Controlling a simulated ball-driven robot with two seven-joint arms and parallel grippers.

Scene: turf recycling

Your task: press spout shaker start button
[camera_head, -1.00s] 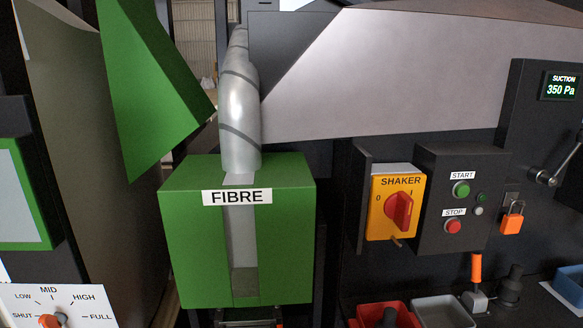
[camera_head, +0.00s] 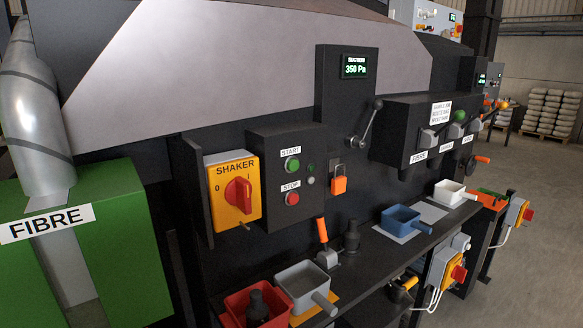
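The green start button (camera_head: 292,165) sits under a START label on a dark control box (camera_head: 268,190) in the middle of the head view. The red stop button (camera_head: 292,199) is below it, with small indicators to the right of the two buttons. To the left is the yellow shaker switch (camera_head: 232,192), with a red rotary handle between the marks 0 and I. Neither of my grippers shows in the head view.
A shelf (camera_head: 350,262) below holds a red bin (camera_head: 243,303), a grey scoop (camera_head: 302,285), a blue scoop (camera_head: 402,219) and a white one (camera_head: 452,192). An orange padlock (camera_head: 338,184) hangs right of the control box. The green FIBRE box (camera_head: 125,250) stands left. Open floor lies at right.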

